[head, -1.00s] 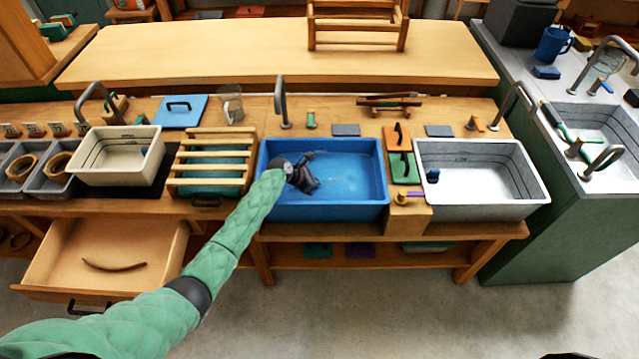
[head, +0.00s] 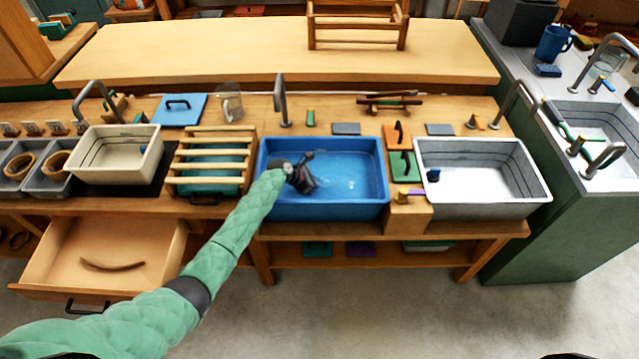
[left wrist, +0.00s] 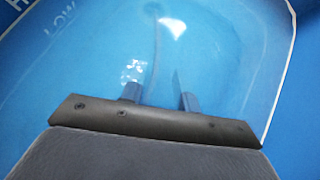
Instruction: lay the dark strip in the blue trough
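The blue trough (head: 374,205) holds clear water and sits in the middle of the bench. My left gripper (head: 309,184) is over or in its left part. In the left wrist view its two fingers (left wrist: 160,95) stand apart with blue water between them, and nothing is clearly held. A thin pale curved line shows beyond the fingers; I cannot tell whether it is a strip or a reflection. A brown curved strip (head: 112,265) lies in the open drawer at the lower left; I cannot tell whether it is the dark strip. My right gripper is not in view.
A slatted rack (head: 210,163) stands left of the trough, and a cream basin (head: 115,152) farther left. Green and orange boards (head: 404,166) and a grey basin (head: 482,205) are to the right. A tap (head: 281,102) rises behind the trough. The trough's right half is open.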

